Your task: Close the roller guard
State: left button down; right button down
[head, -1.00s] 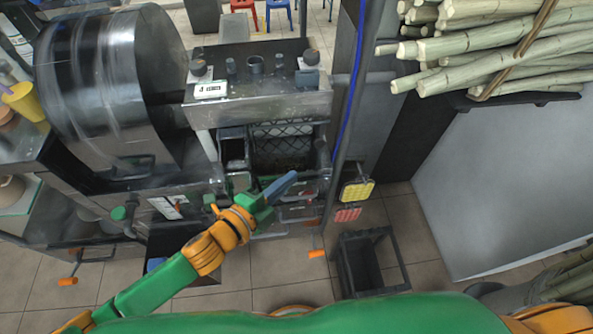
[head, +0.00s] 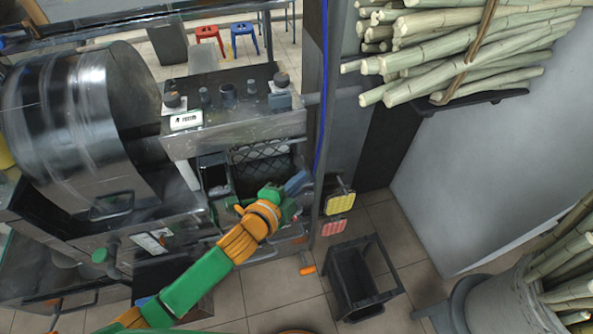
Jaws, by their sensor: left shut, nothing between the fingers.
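A dark mesh panel (head: 262,152), which looks like the roller guard, sits in the opening below the steel control box of the press. Its lower part is partly hidden by my left arm, and I cannot tell how far open it is. My left gripper (head: 297,184) is shut and empty. Its blue-grey fingers are in front of the opening's lower right, beside the upright post. I cannot tell whether they touch anything. My right gripper is not in view.
The control box (head: 235,130) has several knobs on top. A large steel drum (head: 62,110) stands at left. A post with a blue cable (head: 321,100) rises just right of my gripper.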

aim_at(294, 174)
pick_arm(q)
jog(key=w, duration=0.1)
jog(key=w+f, duration=0.2)
jog(key=w, duration=0.1)
jog(key=shift+a, duration=0.4)
jog(key=shift+s, duration=0.1)
jog(key=f+b, duration=0.1)
jog(key=b, duration=0.1)
jog(key=f+t+b, duration=0.1)
jog(key=b, duration=0.1)
jog(key=f+m+b, duration=0.1)
jog(key=b, duration=0.1)
jog(key=shift+w+a, duration=0.1)
jog(key=shift+w, duration=0.15)
jog(key=t+b, duration=0.1)
jog(key=b, duration=0.1)
jog(key=w+m+t+b, duration=0.1)
jog(key=b, duration=0.1)
jog(key=shift+a+f+h+b, duration=0.1)
jog(key=shift+f+h+b, duration=0.2)
jog(key=shift+h, duration=0.1)
jog(key=shift+r+m, duration=0.15)
jog(key=shift+m, duration=0.25)
jog(key=shift+r, duration=0.25)
